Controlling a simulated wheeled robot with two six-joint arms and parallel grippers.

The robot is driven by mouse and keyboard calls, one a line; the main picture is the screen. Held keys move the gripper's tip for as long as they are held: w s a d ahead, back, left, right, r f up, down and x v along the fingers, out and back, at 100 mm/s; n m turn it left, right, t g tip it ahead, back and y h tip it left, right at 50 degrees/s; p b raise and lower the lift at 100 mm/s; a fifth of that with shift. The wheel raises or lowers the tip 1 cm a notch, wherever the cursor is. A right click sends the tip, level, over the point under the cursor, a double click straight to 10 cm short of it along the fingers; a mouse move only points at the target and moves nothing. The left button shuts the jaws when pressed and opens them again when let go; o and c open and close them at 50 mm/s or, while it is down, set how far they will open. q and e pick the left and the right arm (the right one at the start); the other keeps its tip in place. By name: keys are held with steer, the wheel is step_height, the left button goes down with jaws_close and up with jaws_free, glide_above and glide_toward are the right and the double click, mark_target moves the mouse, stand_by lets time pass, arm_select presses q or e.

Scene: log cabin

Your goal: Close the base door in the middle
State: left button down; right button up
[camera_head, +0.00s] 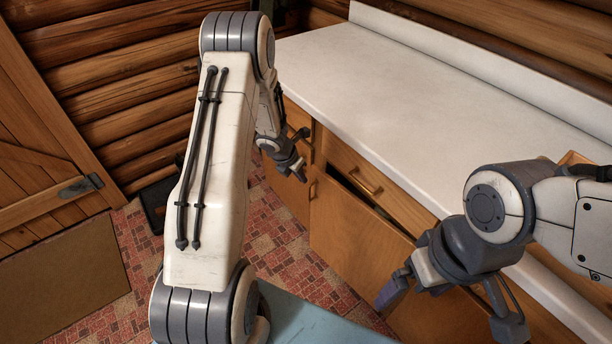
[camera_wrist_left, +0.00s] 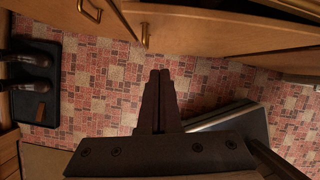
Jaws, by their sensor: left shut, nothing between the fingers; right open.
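The middle base door (camera_head: 350,240) is a wooden panel below a drawer. It stands ajar, with a dark gap along its top edge, and its brass handle (camera_head: 313,188) is near its left edge. My left gripper (camera_head: 298,172) is shut and empty, close to that handle side; I cannot tell whether it touches the door. In the left wrist view the shut fingers (camera_wrist_left: 159,78) are over the floor, apart from the door (camera_wrist_left: 215,32) and its handle (camera_wrist_left: 145,36). My right gripper (camera_head: 450,308) is open and empty, in front of the cabinet at the lower right.
A white countertop (camera_head: 400,90) runs above the cabinets. A closed drawer (camera_head: 370,180) is above the door, and another cabinet door (camera_head: 285,185) is to its left. The tiled floor (camera_head: 290,240) in front is clear. A black tray (camera_wrist_left: 35,108) with boots lies at the left.

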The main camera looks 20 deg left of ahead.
arm_select(q)
steer(key=s+d+f+n+h+b, duration=0.3)
steer(key=s+f+b, duration=0.1)
steer(key=f, duration=0.4)
steer(key=n+t+h+b, duration=0.2)
steer(key=n+t+b, duration=0.8)
steer(key=n+t, duration=0.25)
glide_toward(324, 180)
steer(key=shift+n, duration=0.25)
steer(key=x, duration=0.7)
steer(key=shift+b, duration=0.35)
steer(key=shift+a, duration=0.1)
